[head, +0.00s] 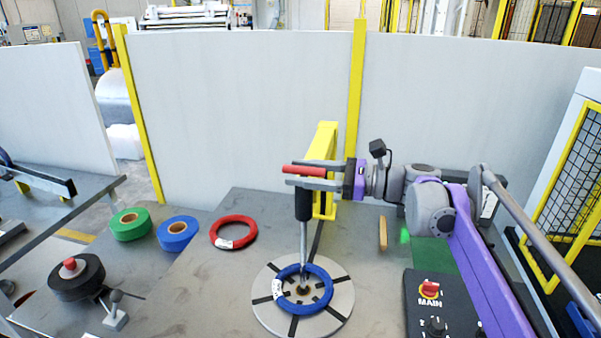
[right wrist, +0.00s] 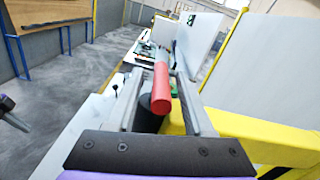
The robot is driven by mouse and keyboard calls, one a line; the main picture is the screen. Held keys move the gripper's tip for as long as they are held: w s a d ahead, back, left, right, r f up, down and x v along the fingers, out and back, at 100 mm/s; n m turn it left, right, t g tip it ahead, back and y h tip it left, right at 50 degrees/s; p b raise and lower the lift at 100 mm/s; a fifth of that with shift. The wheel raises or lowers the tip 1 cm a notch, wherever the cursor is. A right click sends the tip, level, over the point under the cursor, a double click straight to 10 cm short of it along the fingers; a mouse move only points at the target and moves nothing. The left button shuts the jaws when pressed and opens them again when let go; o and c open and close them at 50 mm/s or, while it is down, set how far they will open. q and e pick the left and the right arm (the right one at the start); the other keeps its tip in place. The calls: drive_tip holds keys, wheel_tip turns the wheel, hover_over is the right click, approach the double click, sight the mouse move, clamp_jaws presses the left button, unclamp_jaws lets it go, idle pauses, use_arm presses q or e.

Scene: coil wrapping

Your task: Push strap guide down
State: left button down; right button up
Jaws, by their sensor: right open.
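The strap guide's red handle (head: 303,170) sits on a black cylinder (head: 303,205), with a thin metal rod (head: 303,243) running down to the blue coil (head: 327,290). The coil lies on a round slotted turntable (head: 343,312). My right gripper (head: 303,173) reaches in from the right with its fingers apart, one on each side of the red handle. In the right wrist view the red handle (right wrist: 161,88) shows between the open fingers (right wrist: 160,95); whether they touch it is unclear. My left gripper is not in view.
A yellow post arm (head: 326,150) stands right behind the guide. A red coil (head: 234,232), blue roll (head: 178,231) and green roll (head: 130,223) lie to the left. A black control box (head: 440,300) sits at the right front. White panels (head: 240,110) close the back.

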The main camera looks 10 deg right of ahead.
drive_tip(key=v, duration=1)
drive_tip(key=shift+d, duration=0.15)
drive_tip(key=s+a+f+n+g+h+p, duration=0.2)
drive_tip(key=s+a+f+n+h, duration=0.2)
drive_tip(key=s+f, duration=0.3)
drive_tip(key=s+a+f+n+g+h+p, duration=0.15)
drive_tip(key=s+a+f+n+h, duration=0.3)
drive_tip(key=f, duration=0.55)
drive_tip(key=s+d+f+n+h+p, duration=0.1)
drive_tip(key=s+d+f+n+h, duration=0.1)
drive_tip(key=s+f+n, duration=0.1)
drive_tip(key=s+d+f+n+t+h+p, duration=0.1)
drive_tip(key=s+f+n+h, duration=0.2)
drive_tip(key=s+f+n, duration=0.1)
drive_tip(key=s+d+f+n+t+h+p, duration=0.1)
drive_tip(key=s+d+f+n+h, duration=0.1)
drive_tip(key=s+f+n+h, duration=0.1)
drive_tip(key=shift+s+d+f+n, duration=0.15)
drive_tip(key=shift+s+f+n, duration=0.2)
drive_tip(key=shift+s+f, duration=0.35)
drive_tip(key=shift+s+d+f+n, duration=0.2)
drive_tip(key=shift+s+f+n, duration=0.1)
drive_tip(key=shift+s+f, duration=0.45)
drive_tip(key=shift+s+d, duration=0.1)
drive_tip(key=shift+d, duration=0.05)
